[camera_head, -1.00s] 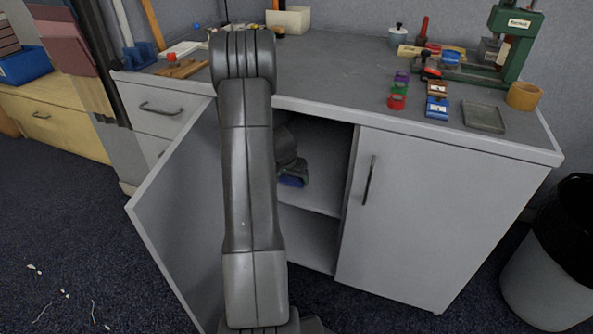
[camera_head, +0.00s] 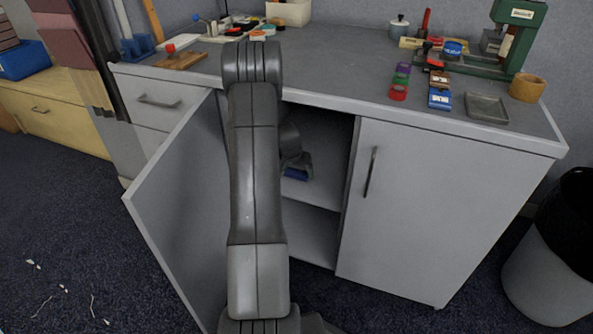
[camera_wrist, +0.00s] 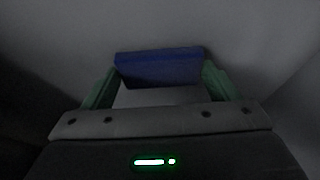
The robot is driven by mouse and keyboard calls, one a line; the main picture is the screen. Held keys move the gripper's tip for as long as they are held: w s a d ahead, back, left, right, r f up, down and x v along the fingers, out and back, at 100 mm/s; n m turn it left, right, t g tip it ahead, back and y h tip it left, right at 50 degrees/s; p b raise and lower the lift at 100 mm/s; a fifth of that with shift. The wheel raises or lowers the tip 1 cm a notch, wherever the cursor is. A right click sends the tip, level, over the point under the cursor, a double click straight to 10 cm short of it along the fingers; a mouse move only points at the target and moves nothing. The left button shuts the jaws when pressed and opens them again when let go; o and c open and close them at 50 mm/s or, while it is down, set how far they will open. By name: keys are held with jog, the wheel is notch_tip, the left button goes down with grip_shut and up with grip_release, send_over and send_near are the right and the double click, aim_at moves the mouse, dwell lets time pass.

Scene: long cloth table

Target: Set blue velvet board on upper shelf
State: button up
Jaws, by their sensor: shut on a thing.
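The blue velvet board (camera_head: 296,174) shows as a small dark blue piece inside the open cabinet, just above the upper shelf (camera_head: 318,192). In the wrist view the board (camera_wrist: 160,68) spans the space between the two green fingers of my gripper (camera_wrist: 158,88), which is shut on it. My gripper (camera_head: 297,163) reaches into the dim upper compartment in the head view, with my arm hiding its left part. I cannot tell whether the board touches the shelf.
The open left door (camera_head: 180,215) stands to the left of my arm. The closed right door (camera_head: 440,205) bounds the opening on the right. The worktop (camera_head: 340,65) above carries tools and small colored boxes. A bin (camera_head: 552,265) stands at the far right.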

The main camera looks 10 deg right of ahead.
jog(key=o, duration=0.9)
jog(key=shift+r+p, duration=0.4)
jog(key=p+v, duration=0.1)
jog(key=v, duration=0.6)
jog(key=shift+s+a+f+p, duration=0.1)
jog(key=shift+s+p, duration=0.05)
jog(key=shift+p, duration=0.25)
